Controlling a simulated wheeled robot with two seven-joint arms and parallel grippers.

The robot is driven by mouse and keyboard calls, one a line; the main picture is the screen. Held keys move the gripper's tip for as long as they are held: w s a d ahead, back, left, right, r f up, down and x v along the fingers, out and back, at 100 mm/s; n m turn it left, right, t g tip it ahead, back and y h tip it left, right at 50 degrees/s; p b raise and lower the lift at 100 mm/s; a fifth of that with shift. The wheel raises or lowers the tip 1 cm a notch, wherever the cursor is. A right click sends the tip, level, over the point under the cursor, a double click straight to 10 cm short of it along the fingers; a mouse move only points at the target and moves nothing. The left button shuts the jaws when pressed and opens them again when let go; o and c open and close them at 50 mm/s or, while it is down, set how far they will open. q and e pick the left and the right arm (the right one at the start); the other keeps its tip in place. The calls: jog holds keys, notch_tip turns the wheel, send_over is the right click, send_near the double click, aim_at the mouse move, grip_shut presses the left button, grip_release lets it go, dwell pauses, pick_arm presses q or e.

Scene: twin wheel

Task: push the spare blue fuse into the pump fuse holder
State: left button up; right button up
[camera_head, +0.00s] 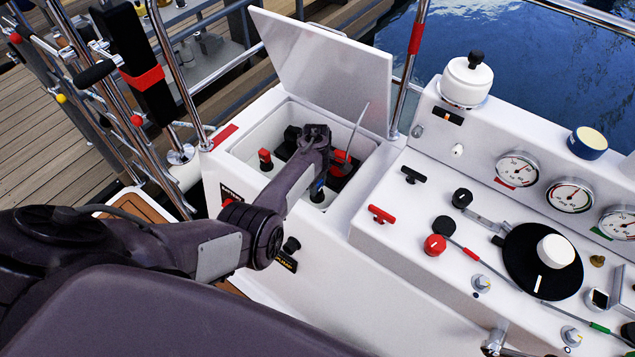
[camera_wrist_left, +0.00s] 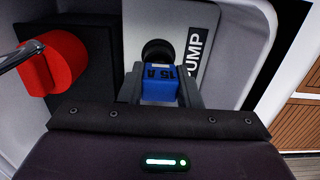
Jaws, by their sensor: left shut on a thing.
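The blue fuse (camera_wrist_left: 160,84), marked 15 A, sits between the two fingers of my left gripper (camera_wrist_left: 160,92), which is shut on it. In the left wrist view a dark round part (camera_wrist_left: 158,50) shows just beyond the fuse, beside the PUMP label (camera_wrist_left: 196,50). Whether the fuse touches or enters the holder cannot be told. In the head view my left gripper (camera_head: 318,183) reaches down into the open white locker (camera_head: 240,150), and a bit of blue shows at its tip. My right gripper is not in view.
A red rotary knob (camera_wrist_left: 64,62) on a black block stands left of the gripper in the wrist view. The locker lid (camera_head: 325,70) stands open behind. A console with gauges (camera_head: 517,169) and knobs lies to the right. The locker walls are close around the gripper.

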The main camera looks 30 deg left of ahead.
pick_arm(q)
jog(key=shift+a+r+p, duration=0.15)
jog(key=shift+r+p, duration=0.3)
jog(key=shift+r, duration=0.2)
jog(key=shift+w+d+r, duration=0.1)
jog(key=shift+d, duration=0.2)
jog(key=shift+a+p, duration=0.1)
jog(key=shift+p, duration=0.2)
dwell(0.9)
jog(key=shift+a+f+b, duration=0.1)
jog(key=shift+f+b, duration=1.25)
jog(key=shift+f, duration=0.1)
jog(key=o, duration=1.1)
jog(key=shift+f, duration=0.1)
jog(key=shift+c, duration=0.2)
